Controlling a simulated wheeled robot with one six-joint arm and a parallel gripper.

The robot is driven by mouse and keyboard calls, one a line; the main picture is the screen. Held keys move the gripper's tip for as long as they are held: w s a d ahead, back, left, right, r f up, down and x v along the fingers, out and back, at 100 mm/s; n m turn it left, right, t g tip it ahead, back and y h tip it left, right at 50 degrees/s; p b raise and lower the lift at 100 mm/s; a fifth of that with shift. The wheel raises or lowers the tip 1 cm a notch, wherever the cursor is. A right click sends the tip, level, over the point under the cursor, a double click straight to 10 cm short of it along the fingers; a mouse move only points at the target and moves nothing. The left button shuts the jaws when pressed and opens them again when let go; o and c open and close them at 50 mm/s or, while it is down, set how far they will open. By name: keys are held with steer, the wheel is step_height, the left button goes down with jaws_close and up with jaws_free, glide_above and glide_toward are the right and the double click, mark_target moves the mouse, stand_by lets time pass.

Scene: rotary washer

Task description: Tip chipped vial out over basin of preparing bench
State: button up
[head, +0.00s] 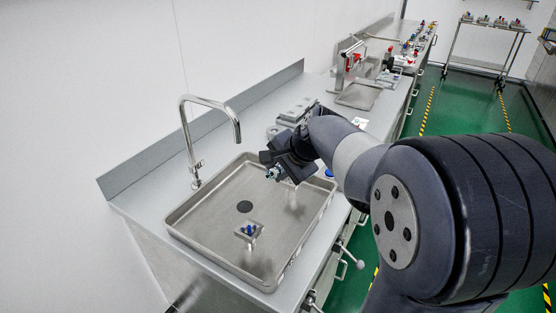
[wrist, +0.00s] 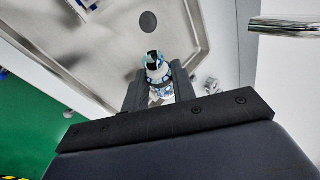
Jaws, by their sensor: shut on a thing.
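My gripper (head: 277,168) is over the right part of the steel basin (head: 185,212), above its floor. In the wrist view my gripper (wrist: 158,88) is shut on a small clear vial (wrist: 156,66) with a dark opening and bluish marks. The vial also shows in the head view as a small teal and white piece (head: 273,173) at the fingertips. It appears tilted, with its open end away from my palm. I cannot make out the chip or any contents.
A small block with blue-topped pieces (head: 249,231) stands on the basin floor near the drain (head: 244,207). A curved faucet (head: 211,101) rises at the basin's back left. Grey fixtures (head: 292,113) stand on the bench behind my gripper.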

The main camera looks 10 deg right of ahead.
steer(key=shift+r+m+g+y+p, duration=0.3)
steer(key=shift+g+y+p, duration=0.45)
steer(key=shift+p, duration=0.9)
steer(key=shift+r+m+g+y+p, duration=0.2)
steer(key=shift+m+g+y+p, duration=0.35)
steer(key=shift+p, duration=1.1)
steer(key=g+y+p, duration=0.1)
steer(key=p, duration=0.1)
steer(key=m+g+y+p, duration=0.1)
steer(key=p, duration=0.1)
steer(key=g+y+p, duration=0.1)
steer(key=p, duration=0.1)
steer(key=shift+r+p, duration=0.25)
steer(key=shift+p, duration=0.1)
steer(key=shift+f+m+g+y, duration=0.15)
steer(key=shift+m+g+y, duration=0.35)
steer(key=shift+y, duration=0.4)
steer(key=y, duration=0.1)
steer(key=m+g+y, duration=0.1)
steer(key=shift+r+g+y, duration=0.3)
